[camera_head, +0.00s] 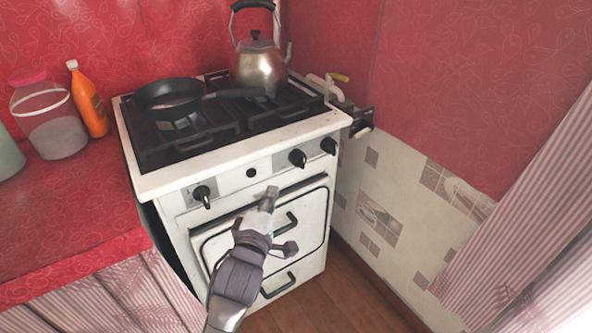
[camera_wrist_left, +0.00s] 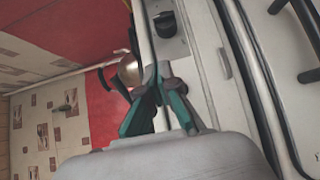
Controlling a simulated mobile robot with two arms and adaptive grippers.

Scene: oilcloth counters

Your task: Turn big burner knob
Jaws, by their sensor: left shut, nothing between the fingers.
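The white stove's front panel (camera_head: 225,186) carries black knobs: a left knob (camera_head: 202,195), a right-middle knob (camera_head: 297,157) and a far-right knob (camera_head: 328,145). The frames do not show which one is for the big burner. My left gripper (camera_head: 270,192) is shut and empty in front of the panel, below and left of the right-middle knob and apart from it. In the left wrist view my gripper's fingertips (camera_wrist_left: 163,70) are together, and a black knob (camera_wrist_left: 165,22) lies beyond them on a grey plate. My right gripper is not in view.
A small black round button (camera_head: 251,172) sits between the knobs. Oven door handles (camera_head: 286,222) stick out below. A frying pan (camera_head: 168,94) and a kettle (camera_head: 258,66) stand on the stove top. A red counter (camera_head: 70,205) is at left, a tiled wall (camera_head: 400,185) at right.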

